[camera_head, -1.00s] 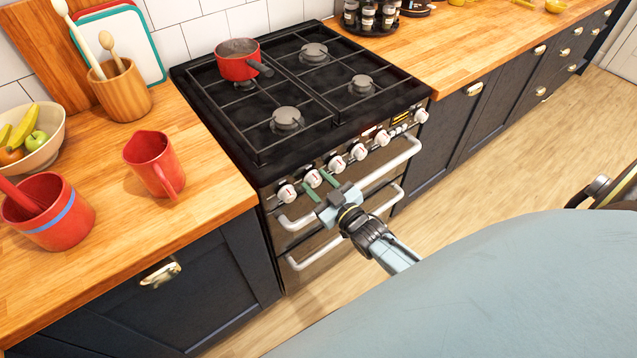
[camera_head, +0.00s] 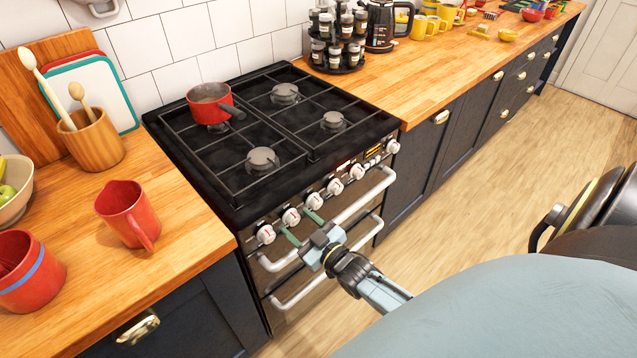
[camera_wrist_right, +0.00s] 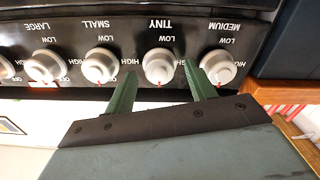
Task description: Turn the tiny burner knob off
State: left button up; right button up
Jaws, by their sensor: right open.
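The tiny burner knob (camera_wrist_right: 160,66) is white and round, labelled TINY, with a red mark at its lower edge in the right wrist view. In the head view it is the second knob from the left (camera_head: 291,217) on the cooker front. My right gripper (camera_head: 297,222) is open, its green fingers on either side of this knob. In the wrist view the fingertips (camera_wrist_right: 159,73) reach the knob's two sides; I cannot tell whether they touch it. My left gripper is not in view.
The medium knob (camera_wrist_right: 218,66) and the small knob (camera_wrist_right: 100,65) lie close beside the fingers. Oven handles (camera_head: 365,195) stick out below the knobs. A red pot (camera_head: 209,103) stands on the hob. A red jug (camera_head: 130,212) is on the left counter.

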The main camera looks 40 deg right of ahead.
jog(key=s+d, duration=0.1)
jog(key=s, duration=1.1)
jog(key=shift+s, duration=0.1)
dwell(1.2)
